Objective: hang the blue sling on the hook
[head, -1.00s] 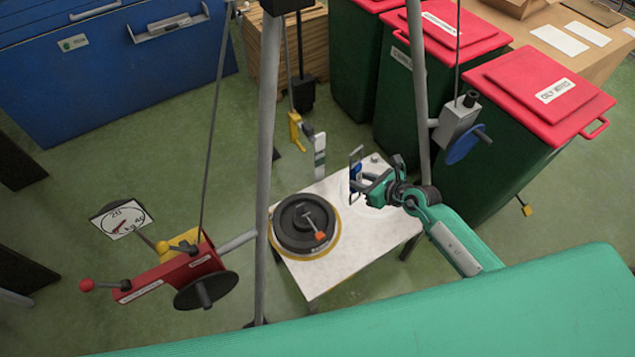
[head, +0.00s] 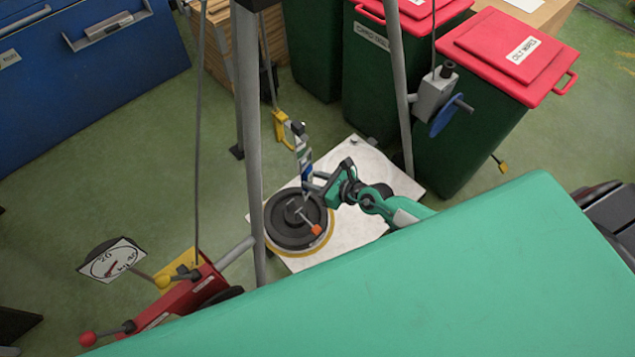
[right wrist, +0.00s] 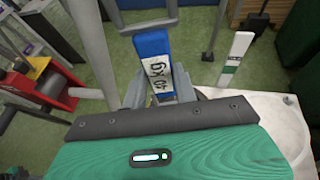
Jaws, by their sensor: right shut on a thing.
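The blue sling (right wrist: 150,45) fills the middle of the right wrist view, with a white label reading 40 kg. My right gripper (right wrist: 158,98) is shut on its lower part. In the head view my right gripper (head: 312,186) is above the white table, beside the black turntable (head: 290,225); the sling is small and partly lost against a white-and-green post there. The yellow hook block (head: 281,124) hangs from a cable, up and left of the gripper in the picture. The hook's tip is too small to make out clearly. My left gripper is out of view.
Grey tripod legs (head: 249,150) (head: 400,90) stand left and right of the work area. A red winch (head: 185,305) and a dial (head: 112,262) are at lower left. A grey box with a blue wheel (head: 434,95) hangs by the right leg. Red-lidded bins (head: 513,55) stand behind.

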